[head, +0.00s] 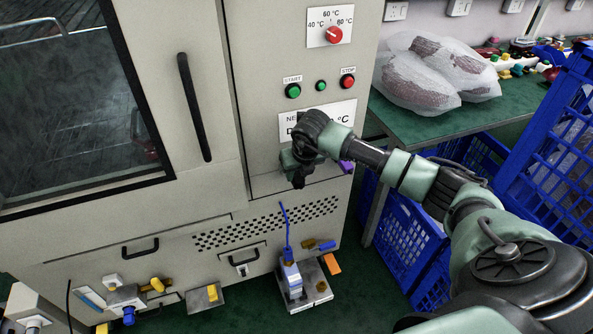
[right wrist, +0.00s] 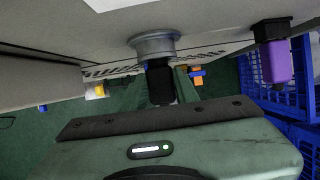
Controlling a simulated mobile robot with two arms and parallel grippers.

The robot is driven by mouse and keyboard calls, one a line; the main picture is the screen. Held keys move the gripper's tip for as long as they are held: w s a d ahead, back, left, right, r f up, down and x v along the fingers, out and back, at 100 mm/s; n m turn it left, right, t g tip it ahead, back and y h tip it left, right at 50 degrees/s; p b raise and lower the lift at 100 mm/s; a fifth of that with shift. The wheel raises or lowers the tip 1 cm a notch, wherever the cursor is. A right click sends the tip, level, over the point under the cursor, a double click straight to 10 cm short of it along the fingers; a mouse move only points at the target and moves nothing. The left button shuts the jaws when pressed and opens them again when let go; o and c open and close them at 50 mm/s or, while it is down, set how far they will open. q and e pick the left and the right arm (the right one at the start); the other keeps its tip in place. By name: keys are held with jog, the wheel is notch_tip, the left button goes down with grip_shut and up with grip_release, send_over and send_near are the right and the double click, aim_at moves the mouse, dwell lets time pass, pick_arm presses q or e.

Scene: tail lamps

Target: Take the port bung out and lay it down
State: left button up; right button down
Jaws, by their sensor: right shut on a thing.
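My right gripper (head: 298,180) is at the front panel of the grey cabinet (head: 215,190), below the white label. In the head view the wrist hides the port. My left gripper is not in view.
A purple thing in a black holder (right wrist: 276,62) sits on the panel right of the port. Blue crates (head: 405,230) and a green table (head: 500,110) stand at the right. A small fixture with a blue stem (head: 291,275) and several small parts stand below.

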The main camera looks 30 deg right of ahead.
aim_at(303, 183)
jog(key=shift+s+a+p, duration=0.25)
jog(key=shift+s+p, duration=0.05)
jog(key=shift+s, duration=0.8)
jog(key=shift+s, duration=0.2)
jog(key=shift+s+a+p, duration=0.25)
jog(key=shift+s+p, duration=0.05)
jog(key=shift+s, duration=0.6)
